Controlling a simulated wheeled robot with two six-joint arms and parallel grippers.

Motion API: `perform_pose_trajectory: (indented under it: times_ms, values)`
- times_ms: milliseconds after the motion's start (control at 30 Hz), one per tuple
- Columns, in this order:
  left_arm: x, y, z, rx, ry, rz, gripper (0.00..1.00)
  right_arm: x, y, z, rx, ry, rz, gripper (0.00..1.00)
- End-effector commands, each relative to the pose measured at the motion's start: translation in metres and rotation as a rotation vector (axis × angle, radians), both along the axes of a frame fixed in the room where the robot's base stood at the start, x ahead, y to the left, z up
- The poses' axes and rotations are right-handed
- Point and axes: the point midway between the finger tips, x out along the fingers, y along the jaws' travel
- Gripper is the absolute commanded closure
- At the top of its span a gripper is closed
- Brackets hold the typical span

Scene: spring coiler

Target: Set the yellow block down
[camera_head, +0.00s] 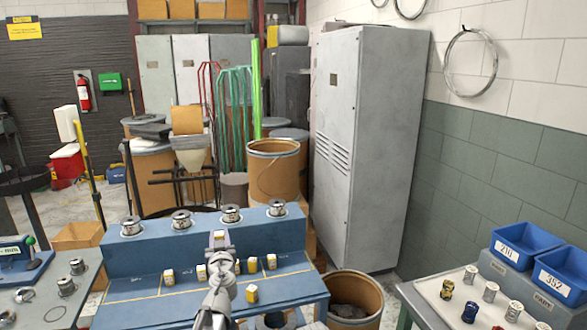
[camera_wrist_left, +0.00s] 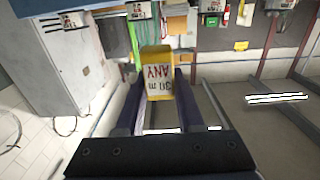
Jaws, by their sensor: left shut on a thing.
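A yellow block (camera_wrist_left: 158,75) with a white label, reading upside down "30 m ANY", sits between the two fingers of my left gripper in the left wrist view. My left gripper (camera_head: 219,238) is shut on it and points away from me, above the blue bench (camera_head: 115,255) in the head view. There the held block is small and mostly covered by the gripper. Several similar white-and-yellow blocks stand on the bench's lower step, one of them (camera_head: 252,293) nearer the front. My right gripper is not in view.
Several wire spools (camera_head: 181,220) stand on the bench's raised back ledge. A drum (camera_head: 354,300) stands to the right of the bench. A table with blue bins (camera_head: 525,243) and small parts is at the right. Yellow lines divide the bench's lower step.

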Motion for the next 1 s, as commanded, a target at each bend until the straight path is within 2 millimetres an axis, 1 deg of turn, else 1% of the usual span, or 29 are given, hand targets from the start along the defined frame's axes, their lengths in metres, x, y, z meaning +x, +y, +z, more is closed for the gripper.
perform_pose_trajectory:
  times_ms: [33,100,200,900,1000]
  values:
    - [0.0,0.0,0.023,0.0,0.0,0.0,1.0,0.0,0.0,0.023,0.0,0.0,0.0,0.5]
    - [0.0,0.0,0.033,0.0,0.0,0.0,1.0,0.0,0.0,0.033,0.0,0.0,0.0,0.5]
    - [0.0,0.0,0.04,0.0,0.0,0.0,1.0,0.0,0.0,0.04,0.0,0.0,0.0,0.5]
    - [0.0,0.0,0.039,0.0,0.0,0.0,1.0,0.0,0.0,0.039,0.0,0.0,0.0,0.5]
    - [0.0,0.0,0.036,0.0,0.0,0.0,1.0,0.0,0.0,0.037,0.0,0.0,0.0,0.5]
